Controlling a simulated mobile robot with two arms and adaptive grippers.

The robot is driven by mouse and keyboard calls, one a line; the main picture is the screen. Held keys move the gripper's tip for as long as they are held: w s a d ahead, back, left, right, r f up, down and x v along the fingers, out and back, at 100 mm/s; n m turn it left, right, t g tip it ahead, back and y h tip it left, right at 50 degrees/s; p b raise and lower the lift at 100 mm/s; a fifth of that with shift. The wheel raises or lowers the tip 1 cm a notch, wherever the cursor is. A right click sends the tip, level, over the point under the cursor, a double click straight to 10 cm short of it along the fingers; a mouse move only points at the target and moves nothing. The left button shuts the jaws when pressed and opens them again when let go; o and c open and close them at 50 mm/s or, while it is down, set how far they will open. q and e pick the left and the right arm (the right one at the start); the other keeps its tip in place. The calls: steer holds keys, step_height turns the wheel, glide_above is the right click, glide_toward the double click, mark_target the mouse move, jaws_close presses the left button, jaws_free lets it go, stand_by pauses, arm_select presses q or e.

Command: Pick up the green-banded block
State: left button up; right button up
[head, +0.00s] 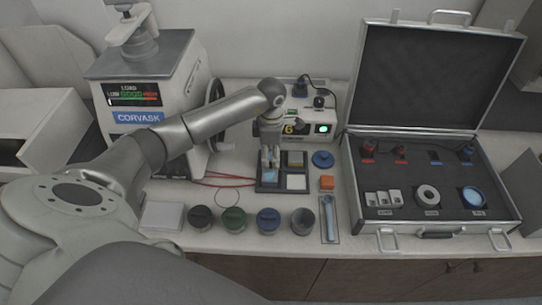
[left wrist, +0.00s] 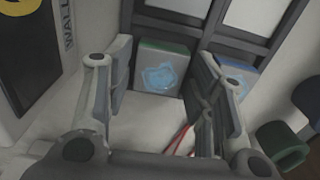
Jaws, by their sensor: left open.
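The green-banded block (left wrist: 160,72) shows in the left wrist view, pale with a green strip along its top edge and a light blue patch on its face. It sits at the dark tray (head: 283,187). My left gripper (head: 270,160) is open over the tray's left side, fingers pointing down. In the left wrist view its fingers (left wrist: 163,85) stand apart, one on either side of the green-banded block in the picture; I see no contact. In the head view the gripper hides most of that block. My right gripper is not in view.
A blue-banded block (left wrist: 237,78) stands close beside the right finger in the wrist view. A white block (head: 296,182) and a yellowish block (head: 296,158) are in the tray's right side. An instrument box (head: 315,128) is behind; several cups, including a green one (head: 233,219), stand in front.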

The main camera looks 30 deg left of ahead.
arm_select(q)
steer(key=c, duration=1)
steer(key=shift+c, duration=0.5)
steer(key=shift+w+r, duration=0.1)
steer(key=shift+r, duration=0.05)
